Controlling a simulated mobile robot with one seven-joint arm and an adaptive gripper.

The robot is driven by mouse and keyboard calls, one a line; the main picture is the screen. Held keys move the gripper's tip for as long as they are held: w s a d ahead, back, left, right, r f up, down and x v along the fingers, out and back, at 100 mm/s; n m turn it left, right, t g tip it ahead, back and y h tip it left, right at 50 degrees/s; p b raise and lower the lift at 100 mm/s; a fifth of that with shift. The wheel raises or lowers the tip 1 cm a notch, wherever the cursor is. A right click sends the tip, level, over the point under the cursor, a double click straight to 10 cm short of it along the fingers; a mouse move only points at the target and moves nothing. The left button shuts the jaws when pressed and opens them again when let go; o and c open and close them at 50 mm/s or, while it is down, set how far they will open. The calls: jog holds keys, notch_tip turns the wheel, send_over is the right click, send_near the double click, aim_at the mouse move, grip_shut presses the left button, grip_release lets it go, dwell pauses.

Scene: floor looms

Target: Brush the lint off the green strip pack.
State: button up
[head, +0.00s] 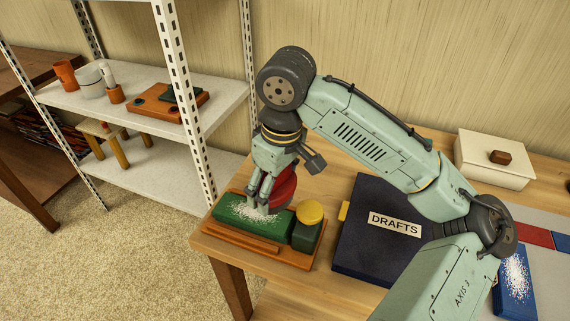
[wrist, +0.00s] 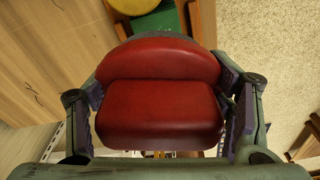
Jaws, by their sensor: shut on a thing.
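The green strip pack (head: 233,203) lies on a brown wooden tray (head: 240,243) at the table's left corner, with white lint (head: 250,212) scattered over its top. My gripper (head: 265,198) is low over the pack, shut on a red brush-like piece (head: 284,186). In the wrist view the red piece (wrist: 160,105) fills the space between my two fingers and hides most of the pack. A bit of green (wrist: 165,18) shows beyond it. I cannot tell whether the underside of the red piece touches the lint.
A yellow round knob (head: 310,212) on a dark green block (head: 306,236) stands right of the pack. A dark blue DRAFTS folder (head: 360,245), a lint-covered blue pack (head: 513,302) and a white lidded box (head: 492,167) lie further right. A metal-post shelf (head: 150,180) stands left.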

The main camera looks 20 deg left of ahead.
aim_at(228, 203)
jog(key=shift+w+f, duration=0.15)
jog(key=shift+w, duration=0.15)
jog(key=shift+s+f+b, duration=0.15)
jog(key=shift+f+b, duration=0.75)
jog(key=shift+b, duration=0.2)
notch_tip(228, 203, down, 4)
jog(key=b, duration=0.4)
jog(key=shift+f+b, duration=0.55)
jog(key=shift+f, duration=0.3)
jog(key=shift+a+r+p, duration=0.2)
jog(key=shift+a+p, duration=0.55)
jog(key=shift+a, duration=0.7)
jog(key=shift+w+a+f+p, duration=0.15)
jog(key=shift+a+p, duration=0.7)
jog(key=shift+a, duration=1.45)
jog(key=shift+w+a+f+p, duration=0.1)
jog(key=shift+a+p, duration=0.7)
jog(key=shift+a, duration=1.5)
jog(key=shift+r, duration=0.1)
jog(key=shift+p, duration=0.4)
